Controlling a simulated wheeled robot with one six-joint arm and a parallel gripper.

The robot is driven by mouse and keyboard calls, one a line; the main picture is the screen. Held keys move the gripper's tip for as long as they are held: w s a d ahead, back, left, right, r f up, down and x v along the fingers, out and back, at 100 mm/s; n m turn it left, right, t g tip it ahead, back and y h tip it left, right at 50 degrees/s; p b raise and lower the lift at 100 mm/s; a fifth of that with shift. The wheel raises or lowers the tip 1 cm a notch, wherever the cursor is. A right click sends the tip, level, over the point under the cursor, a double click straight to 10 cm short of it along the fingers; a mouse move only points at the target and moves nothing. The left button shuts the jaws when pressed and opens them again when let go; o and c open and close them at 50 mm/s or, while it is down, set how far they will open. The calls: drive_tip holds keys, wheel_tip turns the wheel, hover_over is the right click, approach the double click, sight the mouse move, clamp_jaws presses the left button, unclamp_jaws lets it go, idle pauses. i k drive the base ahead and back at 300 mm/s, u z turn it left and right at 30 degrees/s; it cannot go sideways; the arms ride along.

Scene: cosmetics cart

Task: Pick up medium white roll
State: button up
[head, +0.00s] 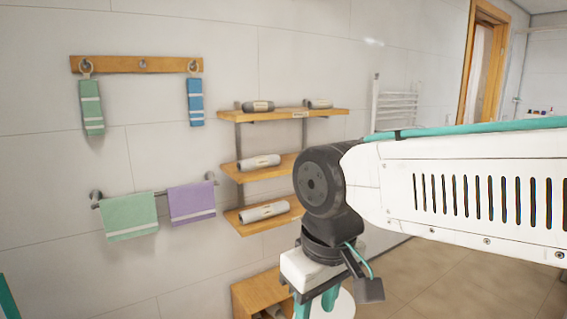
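A pale roll (258,162) with a label band lies on the middle wooden shelf. Another pale roll (264,211), slightly longer, lies on the lower shelf. Which of them is the medium white roll is not certain from this view. My gripper (316,308), with teal fingers, points down at the bottom edge, right of and below the shelves and apart from both rolls. Its fingers show a gap high up, but the fingertips are cut off by the frame.
A wooden box (255,290) on the floor holds rolls beside my gripper. Towels (128,217) hang on the left wall. A doorway (485,70) is at right. My arm hides part of the shelves' right side.

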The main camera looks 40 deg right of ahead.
sight(256, 163)
drive_tip(key=i, duration=1.65)
